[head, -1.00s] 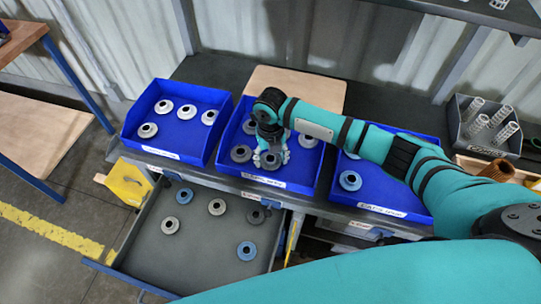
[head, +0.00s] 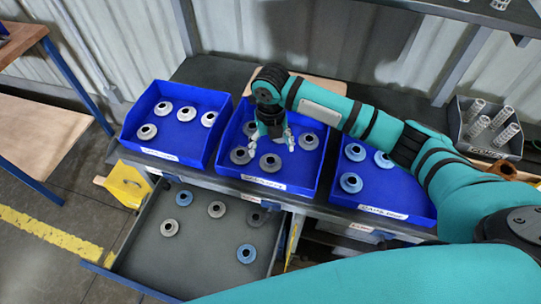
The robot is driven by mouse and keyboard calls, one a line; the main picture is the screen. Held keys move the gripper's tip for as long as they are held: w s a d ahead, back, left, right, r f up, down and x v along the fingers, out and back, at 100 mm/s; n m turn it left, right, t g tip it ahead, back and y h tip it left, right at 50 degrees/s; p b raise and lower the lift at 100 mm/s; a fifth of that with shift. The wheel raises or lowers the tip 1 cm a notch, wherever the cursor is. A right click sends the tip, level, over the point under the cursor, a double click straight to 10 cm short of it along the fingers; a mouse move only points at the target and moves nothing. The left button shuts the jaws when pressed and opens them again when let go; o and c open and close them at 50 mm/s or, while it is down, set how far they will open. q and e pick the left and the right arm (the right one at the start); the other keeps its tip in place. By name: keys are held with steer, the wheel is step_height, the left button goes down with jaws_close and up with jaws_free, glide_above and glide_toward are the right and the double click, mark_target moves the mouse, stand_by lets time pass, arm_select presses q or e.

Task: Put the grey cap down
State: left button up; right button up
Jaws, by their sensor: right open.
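A grey cap (head: 270,162) with a dark centre hole lies flat in the front middle part of the middle blue bin (head: 262,184). My right gripper (head: 271,147) is just above and behind this cap, fingers spread and apart from it. Other grey caps lie in the same bin: one to the left (head: 240,155), one to the right (head: 308,141), and one behind (head: 249,128), partly hidden by the gripper. My left gripper is out of view.
The left blue bin (head: 165,157) holds several light grey caps. The right blue bin (head: 382,211) holds blue caps, partly behind my right arm. Below, an open drawer (head: 205,265) holds blue and grey caps. A grey bin (head: 485,150) of clear tubes stands at right.

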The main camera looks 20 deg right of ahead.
mark_target(270, 161)
step_height(270, 161, up, 5)
steer(key=shift+r, duration=0.2)
stand_by(0.5)
